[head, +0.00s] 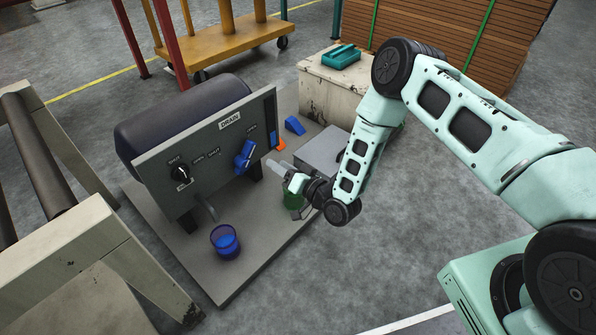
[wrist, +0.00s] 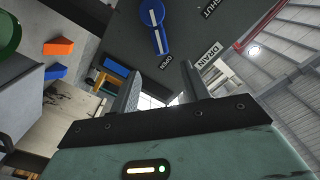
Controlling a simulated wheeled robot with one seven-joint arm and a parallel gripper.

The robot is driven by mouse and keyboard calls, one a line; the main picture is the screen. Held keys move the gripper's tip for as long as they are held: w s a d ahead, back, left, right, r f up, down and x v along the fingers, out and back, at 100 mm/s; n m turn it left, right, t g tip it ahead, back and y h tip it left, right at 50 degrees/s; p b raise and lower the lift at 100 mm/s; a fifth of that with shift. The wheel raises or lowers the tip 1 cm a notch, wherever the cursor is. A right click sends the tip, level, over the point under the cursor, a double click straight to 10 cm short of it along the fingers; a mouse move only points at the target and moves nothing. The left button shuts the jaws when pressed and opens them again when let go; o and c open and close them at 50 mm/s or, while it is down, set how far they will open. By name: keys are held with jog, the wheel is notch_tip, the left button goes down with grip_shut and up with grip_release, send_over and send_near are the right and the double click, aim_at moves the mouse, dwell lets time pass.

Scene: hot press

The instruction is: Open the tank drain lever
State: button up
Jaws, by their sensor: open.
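The blue drain lever (head: 245,156) is on the tank's grey front panel (head: 205,140), below the DRAIN label. Its handle points up toward the OPEN mark, away from SHUT. In the wrist view the lever (wrist: 157,30) shows at the top, its handle end next to the OPEN label. My gripper (head: 276,167) is to the right of the lever, apart from it. In the wrist view my gripper (wrist: 161,68) has its two fingers spread with nothing between them.
A blue cup (head: 225,241) stands on the base plate below the panel. A black knob (head: 181,174) is at the panel's left. A blue wedge (head: 294,125), an orange piece (head: 280,145) and a grey box (head: 324,149) are on the right, with a green object (head: 292,200) near my gripper.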

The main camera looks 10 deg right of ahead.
jog(key=p+v, duration=0.1)
jog(key=v, duration=0.5)
jog(key=shift+s+d, duration=0.2)
